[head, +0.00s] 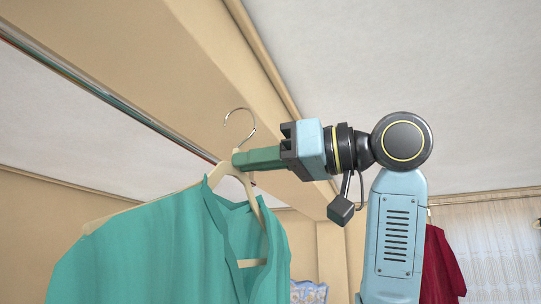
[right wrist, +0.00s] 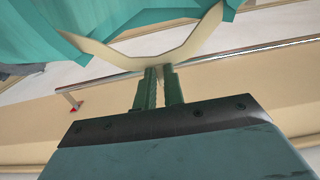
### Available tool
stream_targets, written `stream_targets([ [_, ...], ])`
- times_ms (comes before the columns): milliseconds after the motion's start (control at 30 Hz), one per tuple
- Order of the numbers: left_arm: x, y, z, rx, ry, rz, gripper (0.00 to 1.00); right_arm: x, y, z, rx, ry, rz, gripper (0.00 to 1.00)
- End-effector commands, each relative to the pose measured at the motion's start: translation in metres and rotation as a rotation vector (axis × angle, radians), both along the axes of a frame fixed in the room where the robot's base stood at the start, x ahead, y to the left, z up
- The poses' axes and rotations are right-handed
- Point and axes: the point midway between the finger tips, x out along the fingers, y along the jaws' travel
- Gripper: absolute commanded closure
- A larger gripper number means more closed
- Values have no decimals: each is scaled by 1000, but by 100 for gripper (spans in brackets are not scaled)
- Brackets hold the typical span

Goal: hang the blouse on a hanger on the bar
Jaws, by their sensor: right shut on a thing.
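A teal blouse (head: 170,250) hangs on a cream hanger (head: 115,216) with a metal hook (head: 250,128). My right gripper (head: 238,160) is shut on the hanger's neck just below the hook, coming in from the right. The metal bar (head: 110,98) runs from the upper left down toward the hook. The hook stands higher in the picture than the bar's nearby part and looks apart from it; depth is hard to tell. In the right wrist view the fingers (right wrist: 160,85) close at the hanger (right wrist: 180,58), below the blouse (right wrist: 150,16), with the bar (right wrist: 230,52) behind. My left gripper is out of view.
A beige beam (head: 200,75) runs alongside the bar, above and behind the hook. A dark red garment (head: 440,268) hangs at the right, partly behind my arm. A blue patterned piece (head: 309,292) shows low down. The visible stretch of bar carries nothing.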

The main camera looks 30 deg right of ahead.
Motion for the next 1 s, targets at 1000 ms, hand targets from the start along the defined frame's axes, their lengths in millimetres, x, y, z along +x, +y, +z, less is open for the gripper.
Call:
stream_targets([
  [1000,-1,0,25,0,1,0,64,64,51,1,1,0,1,100],
])
